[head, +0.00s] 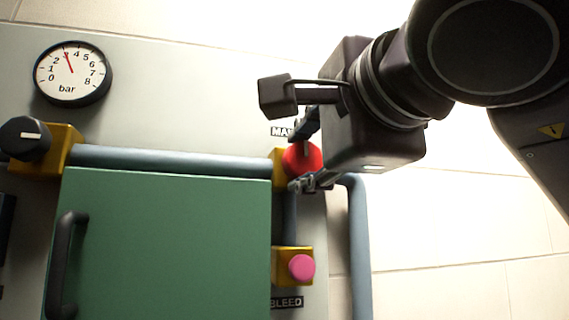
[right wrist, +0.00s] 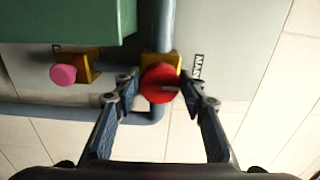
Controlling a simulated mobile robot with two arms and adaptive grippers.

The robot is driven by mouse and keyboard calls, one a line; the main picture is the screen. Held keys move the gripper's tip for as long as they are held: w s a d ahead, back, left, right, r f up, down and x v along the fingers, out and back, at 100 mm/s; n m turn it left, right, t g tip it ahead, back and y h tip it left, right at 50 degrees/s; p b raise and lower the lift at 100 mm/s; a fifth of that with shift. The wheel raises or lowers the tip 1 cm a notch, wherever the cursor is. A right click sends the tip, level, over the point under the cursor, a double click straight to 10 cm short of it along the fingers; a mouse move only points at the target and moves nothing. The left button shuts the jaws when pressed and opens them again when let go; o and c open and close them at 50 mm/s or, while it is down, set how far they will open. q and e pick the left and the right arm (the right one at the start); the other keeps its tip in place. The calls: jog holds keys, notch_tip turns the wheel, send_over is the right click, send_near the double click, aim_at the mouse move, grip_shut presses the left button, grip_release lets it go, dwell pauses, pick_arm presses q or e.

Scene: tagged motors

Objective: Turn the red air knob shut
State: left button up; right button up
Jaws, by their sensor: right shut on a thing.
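The red air knob (head: 297,160) sits on a yellow valve block (head: 277,165) on the grey panel, partly covered by my right gripper. My right gripper (head: 308,153) is at the knob, with one finger above it and one below. The gripper is shut on the knob. My left gripper is in neither view.
A pressure gauge (head: 72,73) reads about 3 bar. A black knob (head: 25,138) is at the left and a pink button (head: 301,267) is below the red knob. A green door (head: 165,245) with a black handle (head: 66,265) and grey pipes (head: 170,161) are close by.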

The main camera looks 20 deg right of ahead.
jog(key=o, duration=1.1)
jog(key=shift+o, duration=0.2)
jog(key=s, duration=1.2)
jog(key=shift+d, duration=0.15)
